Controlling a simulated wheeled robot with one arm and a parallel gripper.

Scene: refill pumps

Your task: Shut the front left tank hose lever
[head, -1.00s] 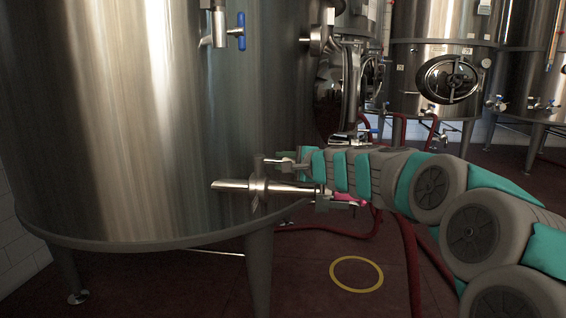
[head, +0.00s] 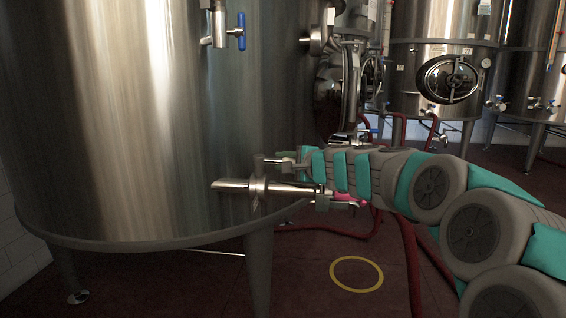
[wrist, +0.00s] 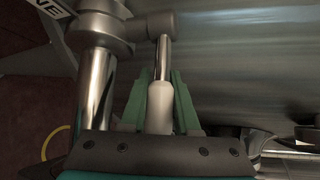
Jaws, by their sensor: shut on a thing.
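The front left tank (head: 130,120) is a large steel cylinder filling the left of the head view. A steel outlet pipe with a valve (head: 235,186) shows low in front of it. In the wrist view, the hose lever (wrist: 160,106) has a white grip and a chrome stem joined to the valve body (wrist: 145,27). It lies roughly alongside the chrome pipe (wrist: 97,95). My gripper (wrist: 160,88) has its two green fingers shut on the white grip, one on each side. In the head view my gripper (head: 303,163) is at the valve, its fingers partly hidden.
A blue-handled tap (head: 238,32) is higher on the tank. A round hatch (head: 335,90) is on its right side. Dark red hoses (head: 410,265) run across the floor below my arm. A yellow ring (head: 357,274) lies on the floor. More tanks (head: 440,60) stand behind.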

